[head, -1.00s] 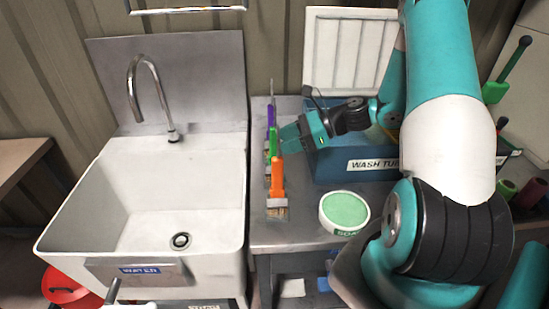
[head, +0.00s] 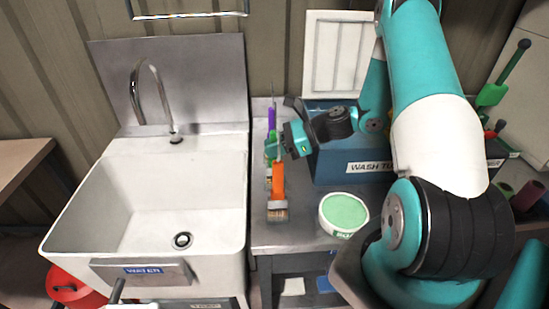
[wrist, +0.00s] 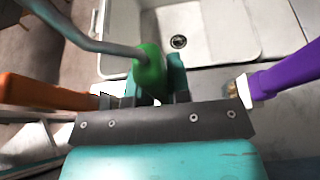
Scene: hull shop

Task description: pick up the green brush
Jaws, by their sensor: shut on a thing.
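The green brush (head: 271,148) is at the left end of my gripper (head: 283,140), over the metal bench beside the sink. In the wrist view its green handle (wrist: 149,72) sits at the teal fingertips of my gripper (wrist: 158,85), which are shut on it. The brush's lower end is hidden. I cannot tell from the head view how far it is off the bench.
An orange brush (head: 278,182) lies in front and a purple brush (head: 271,118) behind. A white sink (head: 100,200) is to the left. A blue wash tub (head: 335,168) and a round green soap tub (head: 343,212) stand to the right. The bench (head: 295,235) is clear in front.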

